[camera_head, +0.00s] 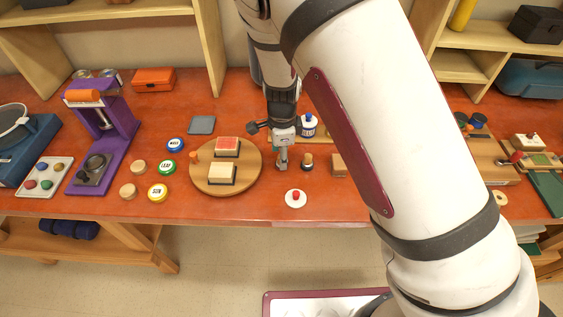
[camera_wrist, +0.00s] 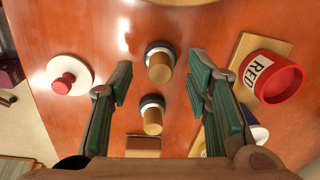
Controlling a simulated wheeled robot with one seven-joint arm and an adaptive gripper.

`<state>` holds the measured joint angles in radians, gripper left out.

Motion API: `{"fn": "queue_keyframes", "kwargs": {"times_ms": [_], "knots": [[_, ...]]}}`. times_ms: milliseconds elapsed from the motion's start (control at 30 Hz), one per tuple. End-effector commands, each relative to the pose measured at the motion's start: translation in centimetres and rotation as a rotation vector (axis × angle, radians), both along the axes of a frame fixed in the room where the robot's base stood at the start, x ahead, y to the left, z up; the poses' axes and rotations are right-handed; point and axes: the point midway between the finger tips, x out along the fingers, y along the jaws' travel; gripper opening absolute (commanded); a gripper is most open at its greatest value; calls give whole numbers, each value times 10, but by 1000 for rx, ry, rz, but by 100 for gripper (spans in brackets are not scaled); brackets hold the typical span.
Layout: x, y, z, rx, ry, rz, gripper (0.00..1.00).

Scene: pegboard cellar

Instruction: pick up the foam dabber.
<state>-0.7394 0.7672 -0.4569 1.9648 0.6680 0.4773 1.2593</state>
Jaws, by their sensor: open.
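In the wrist view one dabber (camera_wrist: 159,66) is farther up and the other dabber (camera_wrist: 152,119) lower down. My gripper (camera_wrist: 160,88) is open and empty, pointing down. In the wrist view both dabbers lie in the gap between its fingers, with no contact visible.
A white disc with red knob (camera_head: 296,199) stands near the table's front edge. A round wooden board (camera_head: 198,187) with two blocks is to the left. A wooden block (camera_head: 339,165) is to the right.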

Motion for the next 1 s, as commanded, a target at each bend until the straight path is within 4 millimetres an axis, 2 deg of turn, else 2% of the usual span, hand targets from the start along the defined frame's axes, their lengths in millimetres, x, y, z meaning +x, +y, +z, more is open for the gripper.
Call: {"fn": "queue_keyframes", "kwargs": {"times_ms": [167,400,467,600,1000], "knots": [[1,0,-17,1,-2,1,45],[2,1,-19,1,-3,2,45],[2,1,-19,1,-3,2,33],[2,1,-18,1,-3,2,2],[2,1,-16,1,-3,2,0]]}}
